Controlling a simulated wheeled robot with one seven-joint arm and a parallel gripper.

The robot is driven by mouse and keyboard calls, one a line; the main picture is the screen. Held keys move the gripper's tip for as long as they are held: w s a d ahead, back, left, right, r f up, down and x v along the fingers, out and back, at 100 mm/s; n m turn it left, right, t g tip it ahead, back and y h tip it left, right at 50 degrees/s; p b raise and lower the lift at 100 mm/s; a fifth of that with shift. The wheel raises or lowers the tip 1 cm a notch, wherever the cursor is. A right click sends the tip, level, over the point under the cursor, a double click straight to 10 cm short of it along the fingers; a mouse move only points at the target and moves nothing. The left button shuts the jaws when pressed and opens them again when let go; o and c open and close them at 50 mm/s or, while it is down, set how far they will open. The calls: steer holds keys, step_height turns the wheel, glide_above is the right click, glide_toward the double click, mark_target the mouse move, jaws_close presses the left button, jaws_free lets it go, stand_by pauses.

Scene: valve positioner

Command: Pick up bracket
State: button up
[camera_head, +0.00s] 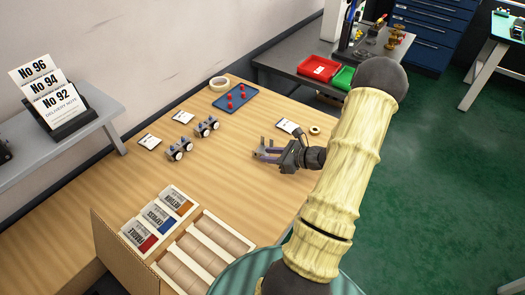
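My gripper (265,152) is low over the right-middle part of the wooden bench, pointing left. A small grey-violet piece shows at its fingers; it may be the bracket or part of the fingers, and I cannot tell which. I also cannot tell whether the fingers are closed on it or around it. No other thing in view is clearly a bracket. Two grey devices with round white gauges, a nearer one (181,149) and a farther one (207,127), stand on the bench to the left of my gripper, apart from it.
White cards (149,142) lie on the bench. A blue tray (236,98) with red parts and a tape roll (219,83) are at the back. A divided box (205,245) fills the front. A red bin (318,68) stands on the dark side table. Bench between is clear.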

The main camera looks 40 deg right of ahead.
mark_target(259, 154)
steer(key=shift+p+x, duration=0.45)
steer(key=shift+x, duration=2.2)
steer(key=shift+d, duration=0.15)
jaws_close()
